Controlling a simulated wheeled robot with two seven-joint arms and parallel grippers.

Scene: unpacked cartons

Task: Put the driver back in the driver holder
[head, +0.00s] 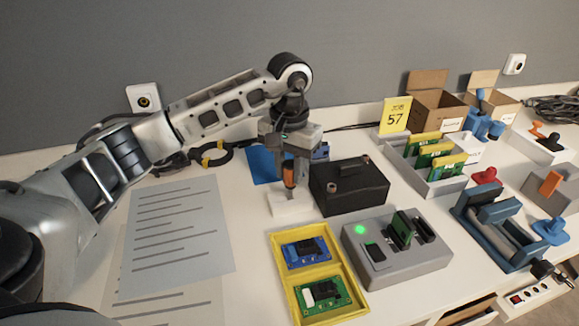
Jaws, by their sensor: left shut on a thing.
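My left gripper (289,180) points straight down and is shut on the driver, whose orange handle (289,173) shows between the fingers. The driver looks upright. A small white block (289,205), which looks like the driver holder, stands on the table directly below the gripper. The fingers hide the driver's lower part, so I cannot tell whether its tip is in the block or above it. My right gripper is not in view.
A black box (348,190) stands close right of the white block. A yellow tray (276,267) with boards and a grey fixture (400,262) with a green light lie in front. Paper sheets (177,225) lie to the left. Card racks and cartons fill the right.

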